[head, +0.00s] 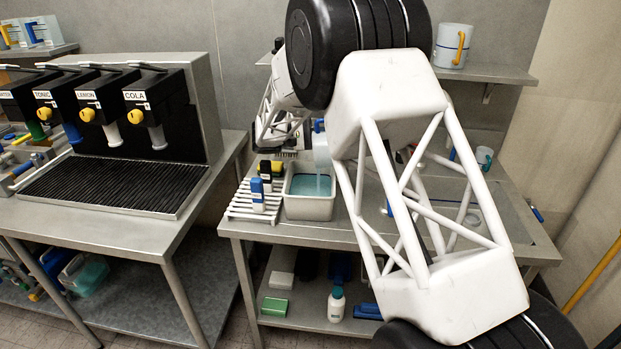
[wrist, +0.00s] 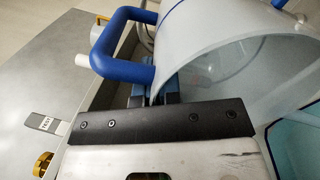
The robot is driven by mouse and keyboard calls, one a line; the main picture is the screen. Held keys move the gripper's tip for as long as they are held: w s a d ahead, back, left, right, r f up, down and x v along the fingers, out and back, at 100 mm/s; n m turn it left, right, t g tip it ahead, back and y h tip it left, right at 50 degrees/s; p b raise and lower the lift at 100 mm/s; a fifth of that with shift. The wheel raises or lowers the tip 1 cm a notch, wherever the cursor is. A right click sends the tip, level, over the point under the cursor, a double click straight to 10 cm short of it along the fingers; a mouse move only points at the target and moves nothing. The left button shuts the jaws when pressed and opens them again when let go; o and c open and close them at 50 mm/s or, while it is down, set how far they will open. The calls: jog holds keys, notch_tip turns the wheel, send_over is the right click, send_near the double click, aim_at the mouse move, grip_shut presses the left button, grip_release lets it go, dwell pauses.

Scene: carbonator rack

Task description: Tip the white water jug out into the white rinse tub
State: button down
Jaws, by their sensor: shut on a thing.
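The white water jug (head: 321,150) is tilted over the white rinse tub (head: 308,208) in the head view, its lower part in front of my arm's edge partly hidden. A pale blue stream seems to fall from it into the tub, which holds blue-green water. In the wrist view the jug (wrist: 225,70) shows large and translucent, with its blue handle (wrist: 106,45). The tub also shows at the right edge of the wrist view (wrist: 272,150).
A white slatted rack (head: 240,208) with small bottles (head: 258,192) stands left of the tub. A wall shelf (head: 490,73) holds a white jug with a yellow handle (head: 453,48). The drinks dispenser (head: 150,110) stands on the left bench. My arm hides much of the right bench.

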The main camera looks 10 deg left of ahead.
jog(key=shift+a, duration=0.1)
dwell(0.3)
jog(key=shift+a+n+t+h, duration=0.3)
jog(key=shift+a+n+t, duration=0.15)
jog(key=shift+t, duration=0.25)
jog(key=shift+w+d+f+y, duration=0.1)
jog(key=shift+w+d+y, duration=0.05)
jog(key=shift+d+y, duration=0.6)
jog(key=shift+d, duration=0.15)
dwell(1.1)
jog(key=shift+d+r+m+g+y, duration=0.25)
jog(key=shift+d+m+g+y, duration=0.35)
jog(key=shift+d+g, duration=0.3)
jog(key=shift+s+d+m+g+y, duration=0.4)
jog(key=shift+d+g+y, duration=0.25)
jog(key=shift+g+y, duration=0.1)
